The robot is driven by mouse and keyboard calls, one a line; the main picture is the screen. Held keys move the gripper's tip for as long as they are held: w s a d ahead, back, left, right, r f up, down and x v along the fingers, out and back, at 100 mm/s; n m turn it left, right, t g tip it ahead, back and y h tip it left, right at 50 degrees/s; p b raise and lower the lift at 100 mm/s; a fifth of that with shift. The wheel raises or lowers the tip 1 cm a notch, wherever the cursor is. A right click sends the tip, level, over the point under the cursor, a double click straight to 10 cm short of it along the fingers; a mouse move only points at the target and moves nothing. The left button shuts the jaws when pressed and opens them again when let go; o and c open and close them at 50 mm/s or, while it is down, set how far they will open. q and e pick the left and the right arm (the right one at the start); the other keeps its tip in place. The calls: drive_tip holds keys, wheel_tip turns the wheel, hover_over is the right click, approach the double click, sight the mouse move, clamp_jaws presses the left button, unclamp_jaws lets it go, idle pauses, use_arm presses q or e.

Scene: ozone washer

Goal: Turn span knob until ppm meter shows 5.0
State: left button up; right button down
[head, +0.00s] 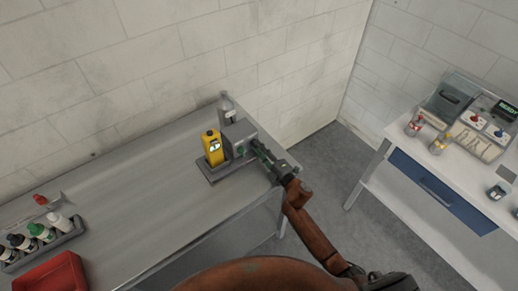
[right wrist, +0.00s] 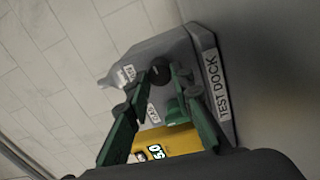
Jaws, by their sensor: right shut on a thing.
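The yellow ppm meter (head: 212,148) stands upright in the grey test dock (head: 234,160) on the metal bench. Its small lit display is too small to read surely in the head view. In the right wrist view only part of the meter (right wrist: 182,140) and its display shows, cut off by my gripper. A round black knob (right wrist: 160,72) is on the dock's face, and a green part (right wrist: 178,110) lies near it. My right gripper (right wrist: 160,80) is shut on the black knob. My left gripper is not in view.
A rack of bottles (head: 68,236) and a red tray (head: 52,275) are at the bench's left. A white table (head: 470,185) with instruments is at right. The bench middle is clear.

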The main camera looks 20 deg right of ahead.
drive_tip(key=c, duration=1.7)
unclamp_jaws()
drive_tip(key=shift+s+d+f, duration=0.1)
drive_tip(key=shift+s, duration=0.15)
drive_tip(key=v, duration=1.1)
drive_tip(key=shift+s+d, duration=0.15)
drive_tip(key=shift+s, duration=0.1)
drive_tip(key=shift+f, duration=0.1)
